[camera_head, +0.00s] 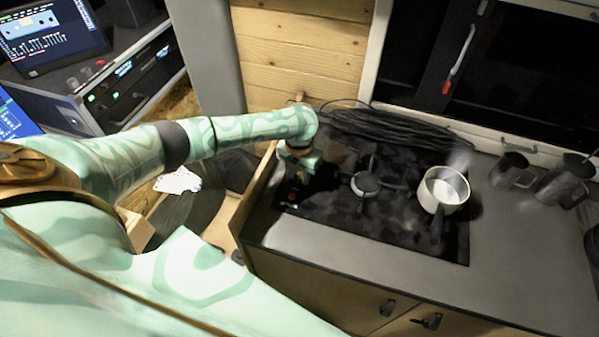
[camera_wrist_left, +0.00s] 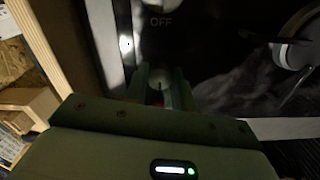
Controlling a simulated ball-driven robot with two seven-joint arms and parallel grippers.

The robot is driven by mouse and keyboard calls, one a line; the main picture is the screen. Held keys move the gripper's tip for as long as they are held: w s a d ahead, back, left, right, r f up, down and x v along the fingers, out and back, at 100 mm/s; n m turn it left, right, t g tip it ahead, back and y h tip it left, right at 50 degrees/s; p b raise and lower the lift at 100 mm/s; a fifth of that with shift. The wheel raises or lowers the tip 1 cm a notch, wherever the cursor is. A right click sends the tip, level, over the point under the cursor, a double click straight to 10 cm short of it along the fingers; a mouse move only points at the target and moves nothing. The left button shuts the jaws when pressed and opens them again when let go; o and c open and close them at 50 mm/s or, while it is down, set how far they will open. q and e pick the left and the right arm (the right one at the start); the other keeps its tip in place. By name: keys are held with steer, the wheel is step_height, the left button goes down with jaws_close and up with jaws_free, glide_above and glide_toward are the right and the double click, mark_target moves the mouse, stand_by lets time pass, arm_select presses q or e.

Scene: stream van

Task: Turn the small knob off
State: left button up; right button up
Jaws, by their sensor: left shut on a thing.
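In the left wrist view the small knob (camera_wrist_left: 157,82), pale and round with a short dark mark, sits between the fingers of my left gripper (camera_wrist_left: 158,88). The fingers are shut on it. A faint OFF label (camera_wrist_left: 161,22) is printed on the dark stove surface above the knob in this view. In the head view my left gripper (camera_head: 299,176) points down onto the left end of the black stove top (camera_head: 340,207) and hides the knob. A red spot shows just below the knob in the wrist view. My right gripper is not in view.
A burner (camera_head: 366,184) lies right of the gripper. A pot (camera_head: 443,190) with pale contents stands farther right. Dark cables (camera_head: 390,130) lie behind the stove. Dark mugs (camera_head: 511,170) stand on the counter at right. The counter front (camera_head: 340,251) is clear.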

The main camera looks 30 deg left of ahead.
mark_target(299, 175)
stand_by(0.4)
arm_select(q)
steer(key=o, duration=1)
step_height(299, 175, up, 16)
steer(key=p, duration=0.3)
steer(key=shift+r+p, duration=0.15)
steer(key=shift+p, duration=0.2)
steer(key=shift+s, duration=0.1)
